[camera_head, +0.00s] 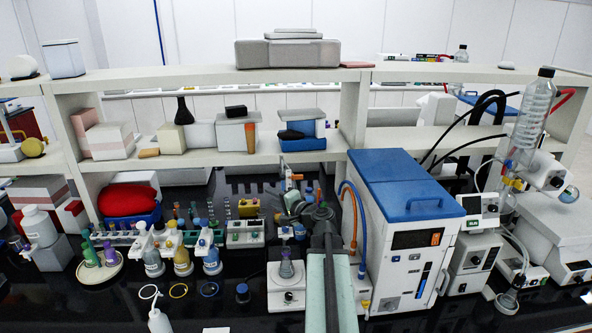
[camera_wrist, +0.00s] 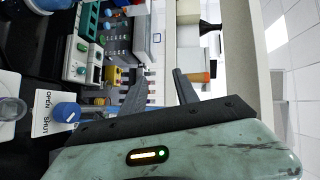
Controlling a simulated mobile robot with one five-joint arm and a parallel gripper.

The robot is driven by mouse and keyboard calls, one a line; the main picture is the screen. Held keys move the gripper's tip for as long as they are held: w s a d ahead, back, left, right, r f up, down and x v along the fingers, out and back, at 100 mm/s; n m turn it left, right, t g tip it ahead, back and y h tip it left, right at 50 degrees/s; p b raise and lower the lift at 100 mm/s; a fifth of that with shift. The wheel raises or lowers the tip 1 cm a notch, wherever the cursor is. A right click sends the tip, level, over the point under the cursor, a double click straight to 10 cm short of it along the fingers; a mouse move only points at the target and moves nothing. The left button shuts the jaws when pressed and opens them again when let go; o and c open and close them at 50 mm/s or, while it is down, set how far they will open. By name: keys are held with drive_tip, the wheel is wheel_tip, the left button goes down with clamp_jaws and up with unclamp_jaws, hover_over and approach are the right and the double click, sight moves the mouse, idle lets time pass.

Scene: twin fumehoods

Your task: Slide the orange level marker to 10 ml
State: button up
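I cannot make out the orange level marker or any 10 ml mark for certain. A small orange piece (camera_head: 297,177) shows just beyond my gripper in the head view; it is too small to identify. My gripper (camera_head: 303,203) reaches over the bench in the middle, toward the back shelf. In the wrist view, my gripper (camera_wrist: 162,73) has its two dark fingers apart with nothing held between them. The wrist picture is turned on its side. My arm hides part of the bench behind it in the head view.
A blue-topped white machine (camera_head: 408,225) stands close right of my arm, with orange and blue hoses. Several tube racks (camera_head: 245,234) and bottles stand to the left. An orange-brown cylinder (camera_head: 250,138) stands on the shelf (camera_head: 215,160). A small white balance-like device (camera_head: 286,298) sits left of my arm.

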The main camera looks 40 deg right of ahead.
sight(298, 176)
drive_tip(key=s+d+r+m+h, duration=0.1)
drive_tip(key=s+d, duration=0.1)
drive_tip(key=d, duration=0.1)
drive_tip(key=s+d+r+m+h, duration=0.1)
drive_tip(key=s+d+m+h, duration=0.1)
drive_tip(key=d, duration=0.1)
drive_tip(key=s+d+r+m+h, duration=0.1)
drive_tip(key=s+d+r, duration=0.1)
drive_tip(key=d, duration=0.2)
drive_tip(key=shift+t, duration=0.4)
drive_tip(key=x, duration=0.8)
drive_tip(key=shift+f, duration=0.1)
clamp_jaws()
drive_tip(key=shift+a, duration=0.1)
